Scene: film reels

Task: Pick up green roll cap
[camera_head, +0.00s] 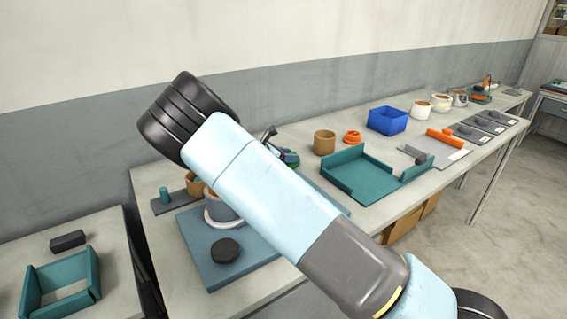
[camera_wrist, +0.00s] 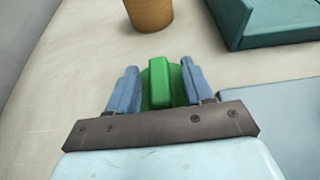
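The green roll cap (camera_wrist: 160,82) sits between the two blue fingers of my gripper (camera_wrist: 162,88) in the wrist view. It has a bright green raised block in front of a darker green part.
A tan cylinder (camera_head: 324,142) stands beyond the cap, with an orange ring (camera_head: 352,137) beside it. A teal tray (camera_head: 362,182) lies to the right. A blue-grey board (camera_head: 200,248) with a black disc (camera_head: 225,250) lies left of my arm. A blue bin (camera_head: 387,120) stands farther back.

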